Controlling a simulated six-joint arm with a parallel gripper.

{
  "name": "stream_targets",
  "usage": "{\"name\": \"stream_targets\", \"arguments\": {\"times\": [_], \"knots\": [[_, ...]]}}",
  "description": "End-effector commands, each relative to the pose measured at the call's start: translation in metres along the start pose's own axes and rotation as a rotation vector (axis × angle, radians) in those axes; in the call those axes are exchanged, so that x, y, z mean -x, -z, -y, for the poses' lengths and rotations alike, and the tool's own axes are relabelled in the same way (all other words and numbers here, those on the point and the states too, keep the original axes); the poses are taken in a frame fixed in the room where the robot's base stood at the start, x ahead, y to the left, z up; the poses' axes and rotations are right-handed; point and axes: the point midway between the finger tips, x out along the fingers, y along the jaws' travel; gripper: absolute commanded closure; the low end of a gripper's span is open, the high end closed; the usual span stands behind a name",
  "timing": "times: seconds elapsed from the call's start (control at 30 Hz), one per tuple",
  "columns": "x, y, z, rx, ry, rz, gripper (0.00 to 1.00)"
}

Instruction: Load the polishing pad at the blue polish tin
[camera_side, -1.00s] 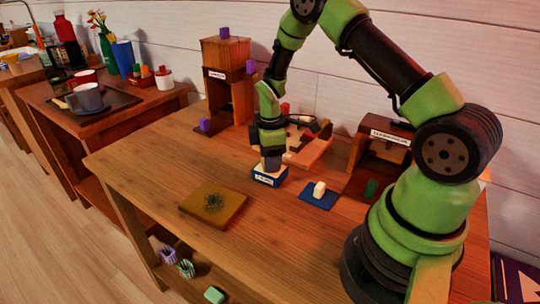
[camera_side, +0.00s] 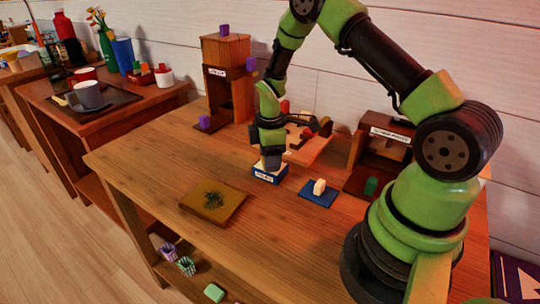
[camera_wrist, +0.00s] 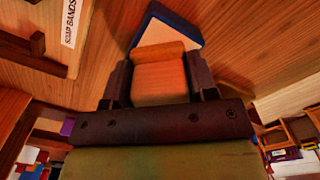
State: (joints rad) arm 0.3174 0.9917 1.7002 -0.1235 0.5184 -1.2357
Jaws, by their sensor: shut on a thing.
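My gripper (camera_side: 271,160) points down over the blue polish tin (camera_side: 270,177), which has a pale top and a label on its front. In the wrist view the gripper is shut on an orange-brown block (camera_wrist: 160,78), which looks like the polishing pad. The tin (camera_wrist: 165,33) shows just beyond the block's end there. The block's tip is at or very near the pale top; I cannot tell whether they touch. In the side view the fingers mostly hide the block.
A brown plate with a dark green patch (camera_side: 230,205) lies front left.

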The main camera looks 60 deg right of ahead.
Motion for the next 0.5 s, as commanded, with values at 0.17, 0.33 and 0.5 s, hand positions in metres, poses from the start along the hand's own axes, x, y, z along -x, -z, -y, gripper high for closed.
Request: {"name": "stream_targets", "arguments": {"times": [0.17,0.33,0.5], "knots": [[-0.0015,-0.0002,0.0004,0.001,0.001,0.001,0.67],[-0.0018,-0.0003,0.0005,0.002,0.002,0.001,0.67],[0.0043,-0.0001,0.0000,0.002,0.000,0.000,0.67]]}}
